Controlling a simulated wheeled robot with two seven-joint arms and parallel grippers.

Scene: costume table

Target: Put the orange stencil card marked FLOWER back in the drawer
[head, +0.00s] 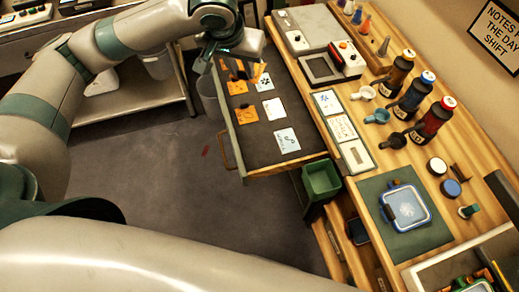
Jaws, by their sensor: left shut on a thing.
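My left gripper (239,73) is at the far end of the open drawer (256,144), low over its inside. It is shut on an orange stencil card (258,73), mostly hidden under the fingers; its marking cannot be read. Two other orange cards, a farther one (237,88) and a nearer one (246,115), lie along the drawer's left side. White or pale blue cards (274,108) lie to their right. Whether the held card touches the drawer floor cannot be told. My right gripper is not in view.
The wooden table (349,190) right of the drawer holds bottles (432,120), small cups (377,116), a grey device (322,68) and a card strip (340,128). A green bin (321,179) stands at the drawer's near right corner. The drawer's near left floor is bare.

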